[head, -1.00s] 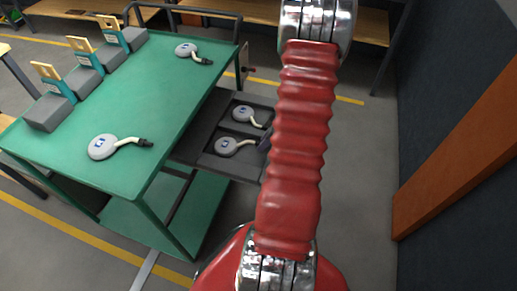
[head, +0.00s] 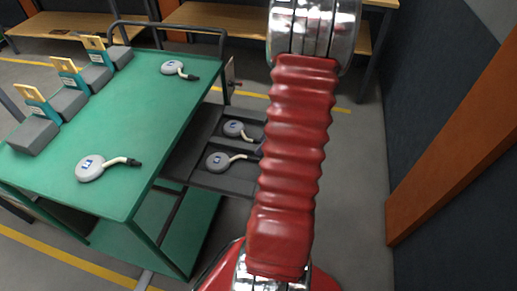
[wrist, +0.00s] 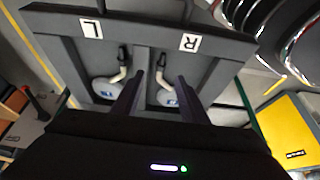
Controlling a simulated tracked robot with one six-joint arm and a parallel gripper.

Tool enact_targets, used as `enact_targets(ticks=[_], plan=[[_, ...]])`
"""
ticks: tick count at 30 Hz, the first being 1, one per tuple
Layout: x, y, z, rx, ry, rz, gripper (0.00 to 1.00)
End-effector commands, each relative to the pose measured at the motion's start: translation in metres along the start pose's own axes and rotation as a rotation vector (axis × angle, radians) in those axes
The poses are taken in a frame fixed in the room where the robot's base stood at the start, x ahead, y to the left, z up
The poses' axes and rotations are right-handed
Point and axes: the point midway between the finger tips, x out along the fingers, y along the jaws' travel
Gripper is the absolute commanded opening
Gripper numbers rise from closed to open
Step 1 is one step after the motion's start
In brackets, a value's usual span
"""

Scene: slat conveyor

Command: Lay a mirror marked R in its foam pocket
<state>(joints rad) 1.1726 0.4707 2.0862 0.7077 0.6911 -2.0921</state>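In the head view, two grey mirrors with pale stems and black ends lie in the dark tray: an upper one (head: 233,128) and a lower one (head: 217,162). In the wrist view, the foam tray (wrist: 226,45) carries an L label (wrist: 91,28) and an R label (wrist: 188,42). One mirror (wrist: 105,90) lies on the L side and another (wrist: 167,97) on the R side. My gripper (wrist: 160,79) is open above the tray, its dark fingers apart on either side of the R-side mirror's stem. The red arm hides most of the gripper in the head view.
Two more mirrors lie on the green cart top (head: 125,115), one near (head: 89,169) and one far (head: 172,67). Grey blocks with teal and yellow clips (head: 68,72) line its left edge. An orange-edged dark wall stands at right. A yellow case (wrist: 290,130) shows in the wrist view.

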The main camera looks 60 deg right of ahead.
Motion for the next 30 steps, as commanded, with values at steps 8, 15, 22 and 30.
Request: enact_targets(ticks=[8, 15, 22, 30], plan=[[-0.042, -0.002, 0.001, 0.0, 0.001, -0.003, 0.4], [-0.056, -0.003, 0.002, 0.0, 0.001, -0.008, 0.4], [-0.056, -0.004, 0.002, 0.0, 0.001, -0.009, 0.4], [-0.056, -0.004, 0.002, 0.0, 0.001, -0.009, 0.4]])
